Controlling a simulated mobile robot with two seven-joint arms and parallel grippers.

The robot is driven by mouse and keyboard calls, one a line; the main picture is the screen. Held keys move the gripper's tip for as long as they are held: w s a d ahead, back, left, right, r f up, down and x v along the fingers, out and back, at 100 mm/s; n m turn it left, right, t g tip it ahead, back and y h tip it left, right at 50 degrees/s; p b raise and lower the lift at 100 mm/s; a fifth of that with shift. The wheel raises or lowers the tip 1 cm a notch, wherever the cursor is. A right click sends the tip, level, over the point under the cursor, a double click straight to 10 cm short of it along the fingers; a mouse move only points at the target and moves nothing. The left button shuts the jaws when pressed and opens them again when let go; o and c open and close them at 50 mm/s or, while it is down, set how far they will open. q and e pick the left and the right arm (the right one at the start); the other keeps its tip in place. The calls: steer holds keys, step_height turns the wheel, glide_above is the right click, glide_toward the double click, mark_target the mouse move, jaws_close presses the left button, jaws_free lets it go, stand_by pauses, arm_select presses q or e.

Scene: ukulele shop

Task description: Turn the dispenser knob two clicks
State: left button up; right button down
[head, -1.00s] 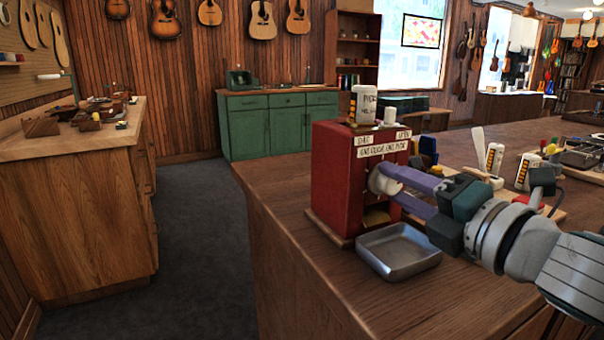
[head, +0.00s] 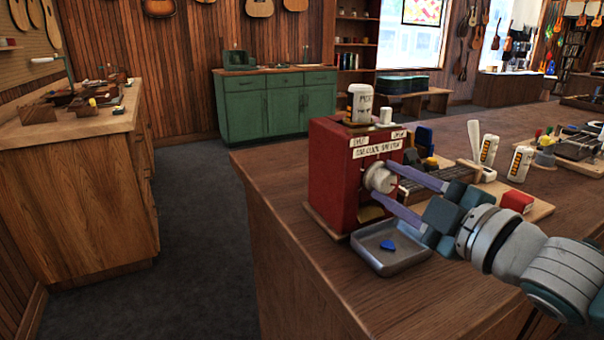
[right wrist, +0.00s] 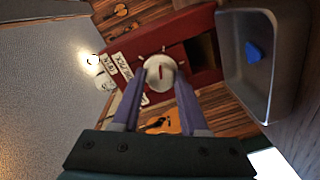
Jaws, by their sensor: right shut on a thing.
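The red dispenser box (head: 333,170) stands on the wooden counter with white labels on its upper front. Its round white knob (head: 380,177) is on the front face; in the right wrist view the knob (right wrist: 158,72) shows a red mark and tick lines around it. My right gripper (head: 383,180) has its two purple fingers on either side of the knob, shut on it. A metal tray (head: 410,262) sits below the dispenser's opening, with a blue pick (head: 388,245) lying in it. The pick also shows in the right wrist view (right wrist: 253,52). My left gripper is out of view.
A white bottle (head: 360,103) and a small white cylinder (head: 386,116) stand on top of the dispenser. Behind my right gripper are a red block (head: 516,201) and white marked holders (head: 520,164). The counter's left front (head: 290,215) is clear.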

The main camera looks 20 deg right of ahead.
steer(key=shift+d+f+m, duration=0.1)
steer(key=shift+f+m, duration=0.2)
steer(key=shift+m, duration=0.7)
steer(key=c, duration=0.7)
jaws_free()
steer(key=shift+o, duration=1.3)
steer(key=shift+w+r+p, duration=0.15)
steer(key=shift+p, duration=0.15)
steer(key=s, duration=1)
steer(key=shift+d+r, duration=0.2)
steer(key=shift+d, duration=0.2)
